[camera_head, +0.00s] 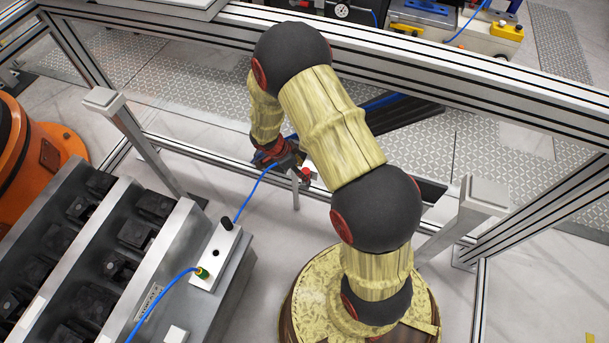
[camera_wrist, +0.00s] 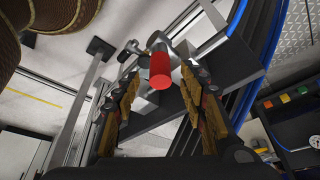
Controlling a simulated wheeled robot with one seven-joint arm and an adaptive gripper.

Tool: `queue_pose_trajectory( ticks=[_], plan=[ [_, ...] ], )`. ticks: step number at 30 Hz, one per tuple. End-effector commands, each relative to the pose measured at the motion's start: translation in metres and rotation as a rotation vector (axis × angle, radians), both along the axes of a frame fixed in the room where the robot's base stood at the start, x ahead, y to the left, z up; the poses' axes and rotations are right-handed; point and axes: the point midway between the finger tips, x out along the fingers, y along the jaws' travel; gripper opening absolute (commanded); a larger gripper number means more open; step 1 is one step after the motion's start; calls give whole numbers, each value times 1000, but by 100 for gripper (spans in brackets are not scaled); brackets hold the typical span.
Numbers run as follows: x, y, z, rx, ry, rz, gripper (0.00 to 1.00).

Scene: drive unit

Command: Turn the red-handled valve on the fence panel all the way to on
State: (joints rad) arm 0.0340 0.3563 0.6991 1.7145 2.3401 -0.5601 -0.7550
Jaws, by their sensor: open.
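The red valve handle (camera_wrist: 160,70) shows in the wrist view as a short red cylinder with its end toward the camera. A grey metal valve body (camera_wrist: 159,42) is just behind it, on the dark panel side of the fence. My gripper (camera_wrist: 160,80) is open, with one padded finger on each side of the handle near the fingertips. Gaps show on both sides; I see no contact. In the head view my gripper (camera_head: 292,168) is small at the fence, with a bit of red handle (camera_head: 305,174) at its tip. The rest of the valve is mostly hidden there.
Aluminium fence rails (camera_head: 480,75) run above and beyond my arm. A grey rack of dark modules (camera_head: 120,240) with a blue cable (camera_head: 253,193) stands at left. An orange machine (camera_head: 35,160) is at far left. Dark blue hoses (camera_wrist: 262,70) run beside my gripper.

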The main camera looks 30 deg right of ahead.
Motion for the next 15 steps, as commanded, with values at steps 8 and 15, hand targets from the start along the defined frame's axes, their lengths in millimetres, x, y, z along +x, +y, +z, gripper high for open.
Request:
queue_pose_trajectory(
  ticks=[8, 15],
  plan=[
    [-2, -17, -44, 0, -1, -2, 42],
    [-2, -24, -60, 1, -3, 0, 42]
  ],
)
